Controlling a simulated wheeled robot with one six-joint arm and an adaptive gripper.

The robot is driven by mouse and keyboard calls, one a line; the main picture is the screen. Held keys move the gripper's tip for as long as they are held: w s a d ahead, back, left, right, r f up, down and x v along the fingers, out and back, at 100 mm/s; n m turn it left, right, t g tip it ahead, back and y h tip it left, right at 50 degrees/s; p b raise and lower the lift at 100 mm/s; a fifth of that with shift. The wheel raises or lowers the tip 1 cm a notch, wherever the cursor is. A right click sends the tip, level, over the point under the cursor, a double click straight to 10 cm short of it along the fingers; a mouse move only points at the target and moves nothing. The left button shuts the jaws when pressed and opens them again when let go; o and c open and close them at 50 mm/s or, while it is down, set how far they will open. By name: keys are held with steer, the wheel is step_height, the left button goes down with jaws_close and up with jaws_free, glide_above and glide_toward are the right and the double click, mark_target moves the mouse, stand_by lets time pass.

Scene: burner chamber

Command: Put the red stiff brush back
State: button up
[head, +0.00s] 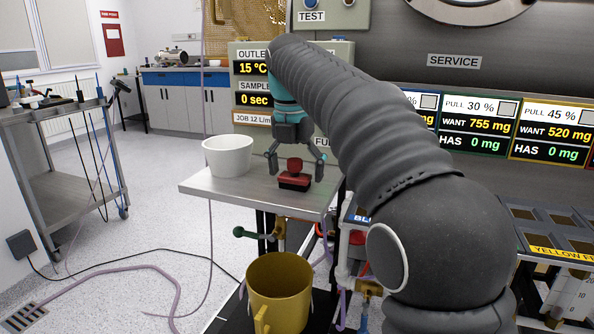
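The red stiff brush (294,182) sits on the small grey metal table (225,188), its dark base down and a red knob on top. My gripper (295,166) is just above it, pointing down. Its two fingers are spread wide, one on each side of the red knob, and I see nothing held between them. The brush looks upright on the tabletop. I cannot tell whether either finger touches it.
A white bucket (228,155) stands on the table left of the brush. A yellow bucket (279,291) is below, in front of the table. Display panels (470,135) line the right.

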mark_target(295, 159)
steer(key=r, duration=0.2)
steer(key=r+p, duration=0.1)
steer(key=r, duration=0.4)
steer(key=shift+s+a, duration=0.2)
steer(key=shift+s, duration=0.2)
steer(key=shift+r, duration=0.25)
steer(key=shift+s, duration=0.1)
steer(key=shift+s+d+m, duration=0.15)
steer(key=shift+d+m, duration=0.15)
steer(key=s+d+f+m+t, duration=0.2)
steer(key=s+d+f+m, duration=0.4)
steer(key=s+d+m, duration=0.75)
steer(key=s+d+f+m+t, duration=0.2)
steer(key=s+d+f+m, duration=0.1)
steer(key=s+f+m, duration=1.1)
step_height(295, 159, down, 4)
steer(key=m, duration=0.4)
steer(key=shift+y, duration=0.3)
